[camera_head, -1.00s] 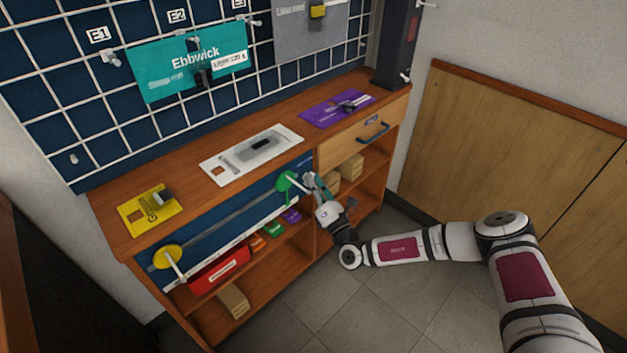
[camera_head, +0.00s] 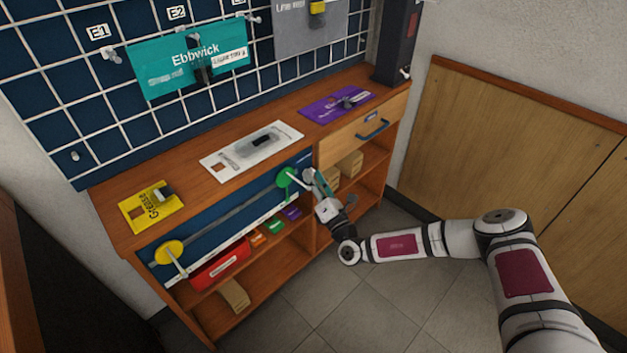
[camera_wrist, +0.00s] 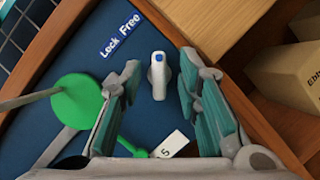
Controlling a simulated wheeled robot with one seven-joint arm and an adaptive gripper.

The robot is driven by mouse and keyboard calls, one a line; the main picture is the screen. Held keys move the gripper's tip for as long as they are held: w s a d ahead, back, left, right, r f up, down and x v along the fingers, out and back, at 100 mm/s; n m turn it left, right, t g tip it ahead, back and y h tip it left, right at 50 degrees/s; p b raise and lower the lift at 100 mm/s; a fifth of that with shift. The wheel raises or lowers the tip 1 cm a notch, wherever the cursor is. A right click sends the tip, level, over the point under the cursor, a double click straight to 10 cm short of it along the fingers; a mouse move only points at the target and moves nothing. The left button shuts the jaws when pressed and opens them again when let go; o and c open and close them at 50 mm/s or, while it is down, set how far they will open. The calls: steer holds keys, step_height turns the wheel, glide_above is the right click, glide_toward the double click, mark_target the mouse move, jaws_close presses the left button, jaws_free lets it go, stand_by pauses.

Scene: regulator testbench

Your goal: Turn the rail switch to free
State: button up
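The rail switch (camera_wrist: 158,78) is a small white knob with a blue mark at its upper end in the wrist view. It sits on a dark blue panel (camera_wrist: 75,70) beside a label (camera_wrist: 120,37) reading "Lock Free". The blue-marked end points to the top of the picture, right of the label. My gripper (camera_wrist: 160,66) is open, with one teal-padded finger on each side of the knob and gaps visible on both sides. In the head view my gripper (camera_head: 316,184) is at the panel's right end, and the switch is hidden.
A green disc (camera_wrist: 78,100) with a rod is just left of my gripper; a tag (camera_wrist: 170,145) marked "5" is below. A yellow disc (camera_head: 168,252) is at the rail's (camera_head: 228,215) left end. Boxes (camera_wrist: 285,75) stand in the shelf on the right.

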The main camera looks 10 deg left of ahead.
steer(key=v, duration=1.2)
stand_by(0.3)
steer(key=s+r+n+g+y, duration=0.2)
steer(key=s+r+n+g, duration=0.6)
steer(key=r+n+g, duration=0.5)
steer(key=s+r+n+g+y, duration=0.2)
steer(key=s+r+n+g, duration=0.65)
steer(key=n, duration=0.55)
steer(key=s+d+r+n+t+h, duration=0.3)
steer(key=s+d+r+n+h, duration=0.4)
steer(key=s+d, duration=0.4)
steer(key=s+d+r+n+t+h, duration=0.2)
steer(key=s+d+r+n+h, duration=0.2)
steer(key=s+d+r+h, duration=0.65)
step_height(320, 180, up, 17)
steer(key=s+t+y+p, duration=0.1)
steer(key=t+p, duration=0.2)
steer(key=p, duration=1.5)
steer(key=shift+s+r+n+t, duration=0.2)
steer(key=shift+n+t, duration=0.1)
steer(key=shift+t, duration=0.05)
